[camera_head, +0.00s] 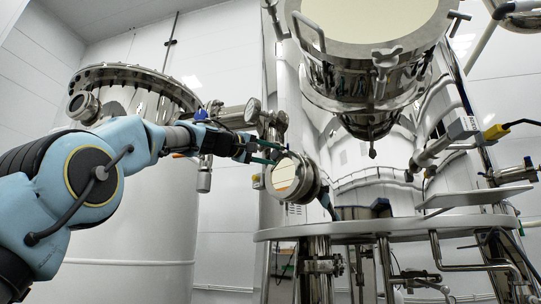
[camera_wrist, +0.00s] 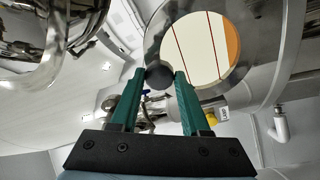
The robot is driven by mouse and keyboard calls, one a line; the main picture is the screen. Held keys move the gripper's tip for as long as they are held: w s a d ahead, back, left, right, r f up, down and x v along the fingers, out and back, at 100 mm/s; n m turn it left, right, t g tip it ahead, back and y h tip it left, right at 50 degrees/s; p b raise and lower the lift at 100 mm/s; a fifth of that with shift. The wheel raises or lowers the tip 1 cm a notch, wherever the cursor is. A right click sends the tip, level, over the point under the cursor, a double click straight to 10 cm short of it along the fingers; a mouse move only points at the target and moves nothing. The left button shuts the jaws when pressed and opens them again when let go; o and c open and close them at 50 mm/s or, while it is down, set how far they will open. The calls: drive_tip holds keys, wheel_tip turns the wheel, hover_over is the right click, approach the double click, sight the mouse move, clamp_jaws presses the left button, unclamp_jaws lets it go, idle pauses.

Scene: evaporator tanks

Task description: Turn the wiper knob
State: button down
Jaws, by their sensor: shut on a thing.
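The wiper knob (camera_wrist: 159,75) is a small black round knob at the rim of a round sight glass (camera_wrist: 205,48), in the wrist view. My gripper (camera_wrist: 160,76) has two green fingers, shut on the knob with one finger on each side of it. In the head view my gripper (camera_head: 272,152) reaches from the left to the upper left rim of the sight glass (camera_head: 287,177). The knob is too small and too covered by the fingers to make out there. The glass has a steel flange and a cream face with thin red lines.
A large steel vessel (camera_head: 375,70) hangs at the upper right. A white tank (camera_head: 135,235) stands behind my arm. Gauges (camera_head: 252,110) and pipework lie close above my gripper. A round steel platform (camera_head: 400,228) is below right of the sight glass.

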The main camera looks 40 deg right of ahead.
drive_tip(key=shift+c, duration=1.9)
unclamp_jaws()
drive_tip(key=a+f+b, duration=0.1)
drive_tip(key=a+b, duration=0.4)
drive_tip(key=a, duration=0.5)
drive_tip(key=shift+a, duration=0.35)
